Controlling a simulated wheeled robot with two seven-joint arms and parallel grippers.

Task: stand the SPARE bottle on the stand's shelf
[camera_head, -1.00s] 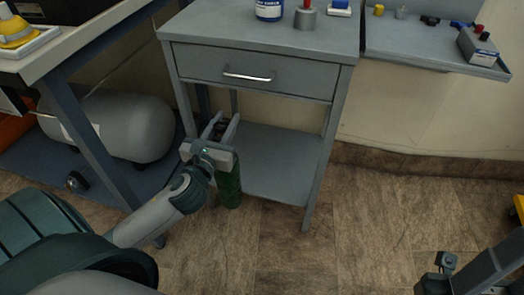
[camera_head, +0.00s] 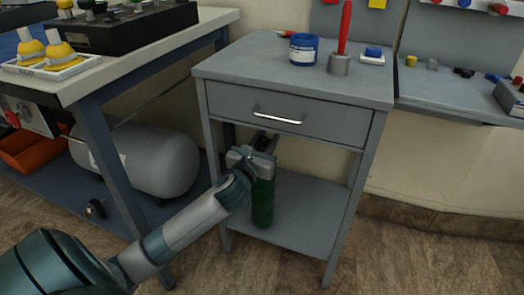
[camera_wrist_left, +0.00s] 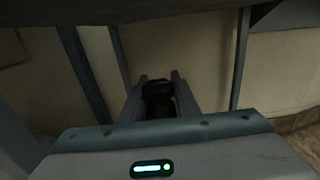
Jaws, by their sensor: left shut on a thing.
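The green bottle (camera_head: 263,203) hangs upright below my left gripper (camera_head: 264,140), between the stand's drawer and its lower shelf (camera_head: 315,218). Its base shows against the shelf's front left part; I cannot tell whether it touches. My left gripper is shut on the bottle's top, and the wrist partly hides the top in the head view. In the left wrist view the dark bottle top (camera_wrist_left: 158,92) sits between the two fingers. No SPARE label is readable. The stand (camera_head: 290,113) is grey with one drawer. My right gripper is not in view.
The stand's front legs and drawer frame the opening around my left gripper. A workbench (camera_head: 150,72) stands at left, with a grey tank (camera_head: 160,160) beneath. A blue-labelled jar (camera_head: 303,50) and a red-handled tool (camera_head: 345,28) stand on top. The shelf's right side is clear.

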